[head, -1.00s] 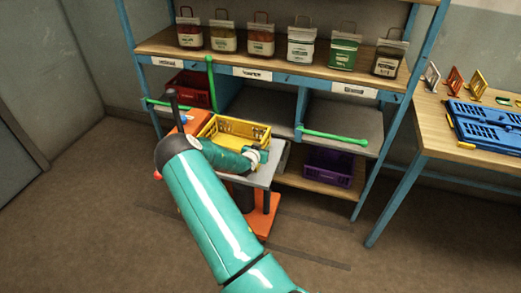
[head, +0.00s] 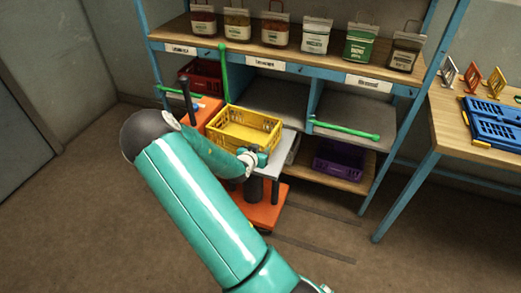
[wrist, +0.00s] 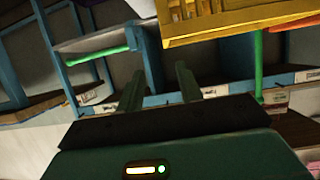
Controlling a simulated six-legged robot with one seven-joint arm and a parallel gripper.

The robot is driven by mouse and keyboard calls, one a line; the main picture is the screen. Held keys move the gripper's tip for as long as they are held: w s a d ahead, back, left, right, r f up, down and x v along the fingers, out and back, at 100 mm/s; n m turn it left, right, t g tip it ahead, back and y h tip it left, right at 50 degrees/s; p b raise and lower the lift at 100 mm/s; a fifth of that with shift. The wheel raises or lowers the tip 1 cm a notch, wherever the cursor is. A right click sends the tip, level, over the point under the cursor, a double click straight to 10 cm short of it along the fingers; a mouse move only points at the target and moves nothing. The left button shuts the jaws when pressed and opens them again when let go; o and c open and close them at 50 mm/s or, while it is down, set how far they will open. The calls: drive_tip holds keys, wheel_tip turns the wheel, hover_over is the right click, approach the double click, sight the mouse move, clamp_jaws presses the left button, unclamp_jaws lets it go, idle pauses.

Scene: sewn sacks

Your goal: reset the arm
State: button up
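My gripper (head: 264,158) is at the front right corner of the yellow crate (head: 244,147), outside its wall and close to it. In the wrist view my gripper (wrist: 160,85) shows two fingers standing apart with nothing between them. The yellow crate (wrist: 235,22) appears there beyond the fingers, at the upper right. In the head view the crate looks empty and sits on the grey top of an orange cart (head: 266,215). My teal arm runs up from the bottom of the picture and bends back right towards the crate. Whether the gripper touches the crate cannot be told.
Behind the cart stands a blue-framed shelf (head: 310,70) with several labelled sacks on top. Green bars (head: 345,131) cross its bays. A red crate (head: 200,75) and a purple crate (head: 338,160) sit inside. A wooden table (head: 450,125) holds blue trays at right. Floor at left is clear.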

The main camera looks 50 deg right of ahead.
idle(0.5)
drive_tip(key=w+a+r+n+t+y, duration=0.1)
drive_tip(key=a+r+n+y, duration=0.1)
drive_tip(key=a+r+y, duration=0.5)
drive_tip(key=w+a+r+n+t, duration=0.1)
drive_tip(key=a+r, duration=0.3)
drive_tip(key=a, duration=0.6)
drive_tip(key=w+a+r+n+t+y, duration=0.1)
drive_tip(key=w+a+r+n+y, duration=0.1)
drive_tip(key=a+r+y, duration=0.5)
drive_tip(key=s+a+r+n, duration=0.5)
drive_tip(key=s+a+r, duration=0.45)
drive_tip(key=a, duration=0.35)
drive_tip(key=s+a+r+n+g, duration=0.1)
drive_tip(key=s+r+n, duration=0.1)
drive_tip(key=s, duration=0.4)
drive_tip(key=s+a+r+n+g+h, duration=0.1)
drive_tip(key=s+a+r+n, duration=0.1)
drive_tip(key=s, duration=0.5)
drive_tip(key=shift+a, duration=0.3)
